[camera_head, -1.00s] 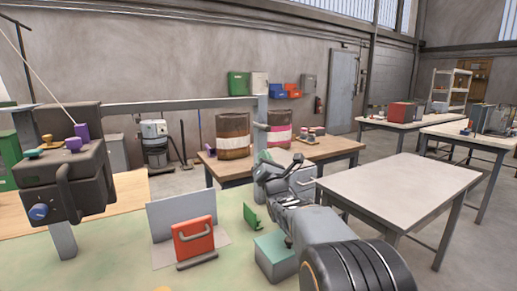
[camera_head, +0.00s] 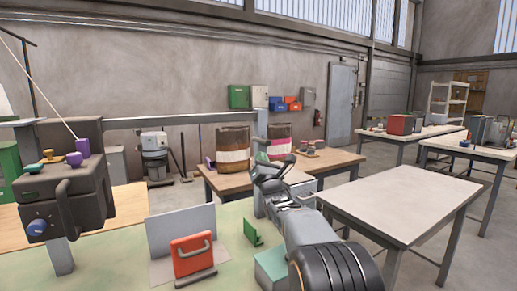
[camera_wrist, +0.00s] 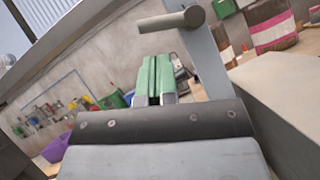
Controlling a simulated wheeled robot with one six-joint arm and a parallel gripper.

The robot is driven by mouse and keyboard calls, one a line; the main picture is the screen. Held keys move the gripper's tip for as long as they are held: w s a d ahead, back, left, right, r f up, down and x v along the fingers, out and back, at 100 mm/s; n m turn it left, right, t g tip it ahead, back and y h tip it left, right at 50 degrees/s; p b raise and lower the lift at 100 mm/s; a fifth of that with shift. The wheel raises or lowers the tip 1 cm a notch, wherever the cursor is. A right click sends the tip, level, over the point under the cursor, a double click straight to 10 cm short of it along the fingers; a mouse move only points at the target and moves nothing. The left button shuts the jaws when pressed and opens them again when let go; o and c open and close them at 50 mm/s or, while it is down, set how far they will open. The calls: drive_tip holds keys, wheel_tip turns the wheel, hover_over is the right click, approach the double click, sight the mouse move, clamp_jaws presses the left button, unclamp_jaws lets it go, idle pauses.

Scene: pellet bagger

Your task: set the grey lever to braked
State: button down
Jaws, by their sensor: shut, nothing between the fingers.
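The grey lever shows in the wrist view as a round grey bar handle (camera_wrist: 170,21) sticking out sideways from a flat grey upright (camera_wrist: 207,62). My gripper (camera_wrist: 154,76) has green fingertips pressed together with nothing between them. In the picture the fingertips lie just below the handle and left of the upright, and they look apart from both. In the head view my gripper (camera_head: 266,172) is at the foot of a grey post (camera_head: 262,118). My arm hides part of that area, and the lever's marks or setting cannot be read.
A dark machine with a blue knob (camera_head: 37,227) stands at the left. A red panel with a grey handle (camera_head: 193,256), a green plate (camera_head: 252,232) and a grey-green box (camera_head: 271,268) are on the pale green bench. A bare table (camera_head: 400,198) stands right of my arm.

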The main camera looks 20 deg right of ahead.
sight(259, 140)
drive_tip(key=shift+p+x, duration=0.4)
drive_tip(key=shift+x, duration=1.8)
